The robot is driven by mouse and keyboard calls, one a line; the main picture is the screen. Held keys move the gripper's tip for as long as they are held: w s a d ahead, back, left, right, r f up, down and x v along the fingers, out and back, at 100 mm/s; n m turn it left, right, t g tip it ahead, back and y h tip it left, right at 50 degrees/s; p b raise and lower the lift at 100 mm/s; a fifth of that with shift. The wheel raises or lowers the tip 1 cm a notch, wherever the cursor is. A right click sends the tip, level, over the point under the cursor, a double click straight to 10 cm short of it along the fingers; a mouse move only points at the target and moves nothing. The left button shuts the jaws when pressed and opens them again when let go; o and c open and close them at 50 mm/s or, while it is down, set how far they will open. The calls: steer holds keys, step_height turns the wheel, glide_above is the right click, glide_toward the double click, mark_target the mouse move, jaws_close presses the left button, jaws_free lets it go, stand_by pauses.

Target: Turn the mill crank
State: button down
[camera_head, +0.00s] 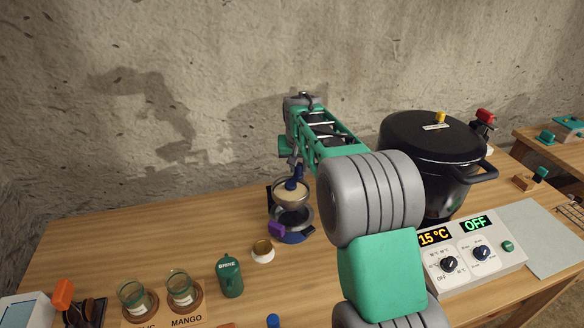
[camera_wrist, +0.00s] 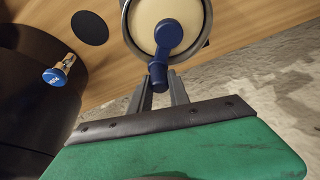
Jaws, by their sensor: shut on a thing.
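The mill (camera_head: 292,216) stands on the wooden table, with a cream top inside a metal ring and a purple part at its lower left. Its blue crank (camera_head: 291,184) lies across the cream top. In the wrist view the crank (camera_wrist: 168,35) runs from the middle of the mill's round top (camera_wrist: 150,14) to a knob at the rim. My gripper (camera_wrist: 160,84) is shut on that blue knob, with a grey finger at either side. In the head view my gripper (camera_head: 296,170) comes down from above onto the mill, and my arm hides part of it.
A large black pot (camera_head: 432,150) stands right of the mill, behind a control panel (camera_head: 475,257) reading 15 °C and OFF. A small white-rimmed jar (camera_head: 263,251), a green BRINE can (camera_head: 230,277) and two glass jars (camera_head: 180,289) stand at front left. The table's back left is clear.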

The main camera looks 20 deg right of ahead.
steer(key=s+m+h, duration=0.1)
steer(key=m, duration=0.1)
steer(key=s+d+m+g+p, duration=0.1)
steer(key=m, duration=0.2)
steer(key=shift+s+d+h, duration=0.1)
steer(key=shift+d+h, duration=0.05)
steer(key=shift+h, duration=0.25)
steer(key=shift+s+d+m+g+h+p, duration=0.15)
steer(key=shift+s+m+g+p, duration=0.3)
steer(key=shift+m, duration=0.7)
steer(key=shift+s+d+m+g+h+p, duration=0.1)
steer(key=shift+s+m+g+h+p, duration=0.25)
steer(key=shift+m, duration=0.8)
steer(key=shift+s+f, duration=0.1)
steer(key=shift+s, duration=0.05)
steer(key=c, duration=1.2)
jaws_free()
steer(key=shift+c, duration=0.2)
steer(key=shift+a+r, duration=0.2)
steer(key=shift+r, duration=0.25)
steer(key=v, duration=0.7)
steer(key=shift+p, duration=0.45)
